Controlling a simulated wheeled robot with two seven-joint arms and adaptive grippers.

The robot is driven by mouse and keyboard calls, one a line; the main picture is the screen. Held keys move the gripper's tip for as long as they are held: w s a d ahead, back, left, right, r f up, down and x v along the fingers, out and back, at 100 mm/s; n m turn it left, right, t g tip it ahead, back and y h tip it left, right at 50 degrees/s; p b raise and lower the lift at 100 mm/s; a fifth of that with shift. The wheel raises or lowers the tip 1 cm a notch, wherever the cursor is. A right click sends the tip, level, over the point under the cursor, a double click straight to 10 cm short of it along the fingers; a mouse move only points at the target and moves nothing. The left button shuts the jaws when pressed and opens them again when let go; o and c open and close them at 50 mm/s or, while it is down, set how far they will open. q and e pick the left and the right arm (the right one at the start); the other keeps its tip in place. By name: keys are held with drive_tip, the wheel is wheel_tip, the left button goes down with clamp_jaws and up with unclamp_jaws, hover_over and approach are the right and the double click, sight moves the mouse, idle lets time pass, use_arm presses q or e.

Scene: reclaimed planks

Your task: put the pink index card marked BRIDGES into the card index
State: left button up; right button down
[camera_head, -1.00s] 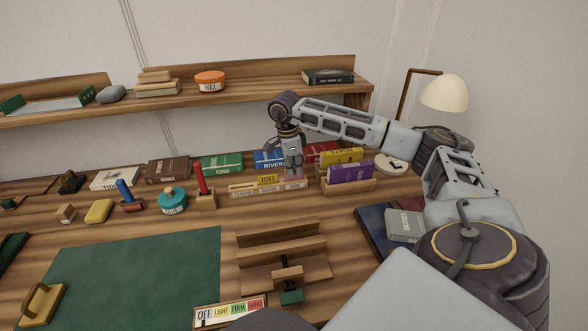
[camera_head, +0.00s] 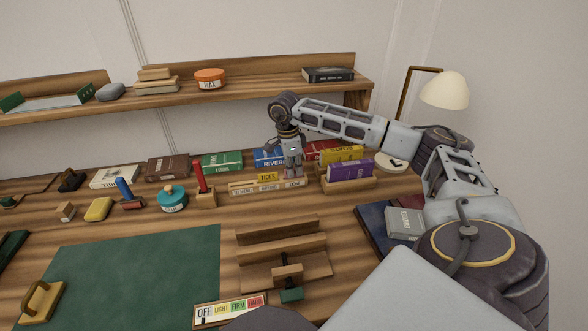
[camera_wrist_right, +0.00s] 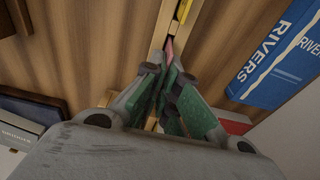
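The card index (camera_head: 268,187) is a low, labelled wooden holder at the back of the desk, with a yellow TIDES card (camera_head: 266,177) upright in it. My right gripper (camera_head: 292,174) points down over its right part, fingertips close to the holder. In the right wrist view, its green-padded fingers (camera_wrist_right: 168,68) stand around a thin strip of the pink card (camera_wrist_right: 169,47) in the wooden slot. The fingers look slightly apart, with the card between them. The card's marking is hidden. My left gripper is not in view.
A red-handled stamp (camera_head: 200,180) is close on the left. The green mat (camera_head: 135,270) is mostly clear.

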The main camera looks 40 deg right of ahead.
drive_tip(key=shift+f, duration=0.3)
idle(0.4)
drive_tip(key=c, duration=1.6)
unclamp_jaws()
drive_tip(key=shift+o, duration=0.2)
wheel_tip(320, 180, up, 12)
drive_tip(key=a, duration=0.1)
drive_tip(key=shift+w+a, duration=0.15)
drive_tip(key=shift+w, duration=0.2)
drive_tip(key=shift+f, duration=0.1)
